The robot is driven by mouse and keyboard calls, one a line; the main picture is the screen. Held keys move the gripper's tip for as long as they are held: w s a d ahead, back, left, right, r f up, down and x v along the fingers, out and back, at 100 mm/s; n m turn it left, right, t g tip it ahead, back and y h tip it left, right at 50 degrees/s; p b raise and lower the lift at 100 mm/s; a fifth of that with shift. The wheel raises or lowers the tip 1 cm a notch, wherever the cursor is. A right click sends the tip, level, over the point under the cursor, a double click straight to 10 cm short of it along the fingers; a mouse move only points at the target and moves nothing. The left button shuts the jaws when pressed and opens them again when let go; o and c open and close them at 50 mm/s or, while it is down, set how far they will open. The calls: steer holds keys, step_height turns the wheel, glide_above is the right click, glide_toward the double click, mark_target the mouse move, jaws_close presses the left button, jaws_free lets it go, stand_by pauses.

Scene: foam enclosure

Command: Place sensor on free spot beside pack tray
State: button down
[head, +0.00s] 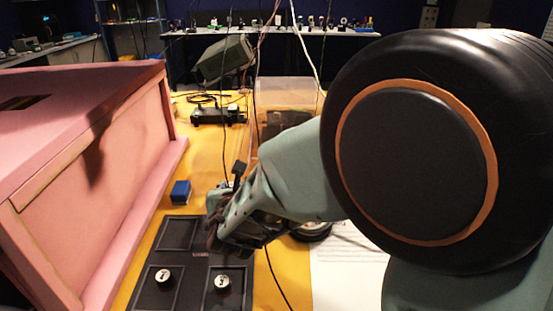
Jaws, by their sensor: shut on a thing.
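The black pack tray (190,258) lies on the yellow table at lower centre. Its far-left compartment looks empty. Two dark round pieces with white numbered tops stand in the near compartments, one on the left (163,276) and one on the right (222,283). My gripper (216,232) reaches down from the right over the tray's far-right part and hides much of it. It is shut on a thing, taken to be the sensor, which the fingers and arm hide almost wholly. I cannot tell whether the held thing touches the tray.
A small blue block (181,193) sits just beyond the tray. The pink foam enclosure (95,180) walls off the left. White paper (345,265) lies to the right, partly behind my arm. A black device (218,115) and cables lie farther back. Yellow table (205,155) shows bare beyond the block.

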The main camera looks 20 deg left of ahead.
steer(key=shift+f+b, duration=0.25)
steer(key=shift+b, duration=0.05)
steer(key=c, duration=1.7)
jaws_free()
steer(key=shift+r, duration=0.1)
steer(key=shift+r, duration=0.1)
steer(key=shift+s+r+p, duration=0.15)
steer(key=shift+r+p, duration=0.05)
steer(key=shift+p, duration=0.25)
steer(key=p+v, duration=0.2)
steer(key=v, duration=0.9)
steer(key=shift+s+d, duration=0.25)
steer(key=shift+s, duration=0.05)
steer(key=shift+w, duration=0.1)
